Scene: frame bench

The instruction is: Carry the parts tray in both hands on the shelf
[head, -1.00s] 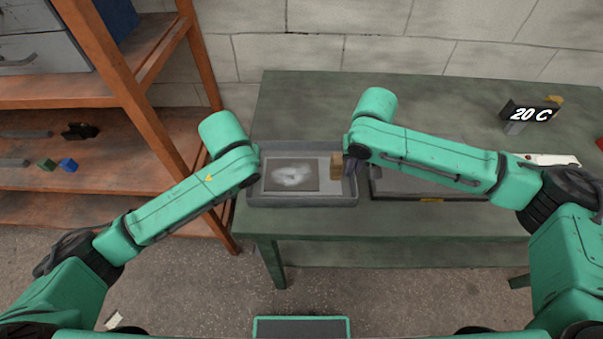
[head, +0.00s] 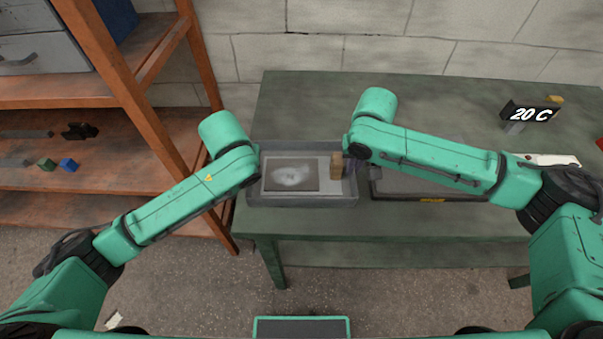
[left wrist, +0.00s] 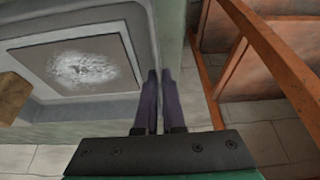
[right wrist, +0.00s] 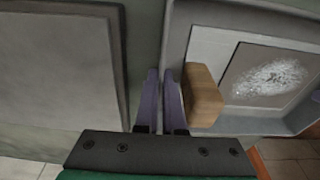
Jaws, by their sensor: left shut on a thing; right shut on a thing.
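The grey parts tray (head: 300,201) is at the left end of the green bench. In it lie a flat panel with a white speckled patch (head: 291,175) and an upright wooden block (head: 336,165). I cannot tell whether the tray rests on the bench or hangs just above it. My left gripper (left wrist: 159,102) is shut on the tray's left wall. My right gripper (right wrist: 163,102) is shut on its right wall, close beside the block. In the head view the left fingers are hidden by the arm. The orange shelf (head: 110,180) stands at the left.
The shelf's middle board holds a green cube (head: 46,164), a blue cube (head: 68,165) and dark parts. Its upright (head: 150,120) stands between its boards and the tray. A dark-framed flat item (head: 432,199) and a "20 C" display (head: 529,112) are on the bench (head: 300,100).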

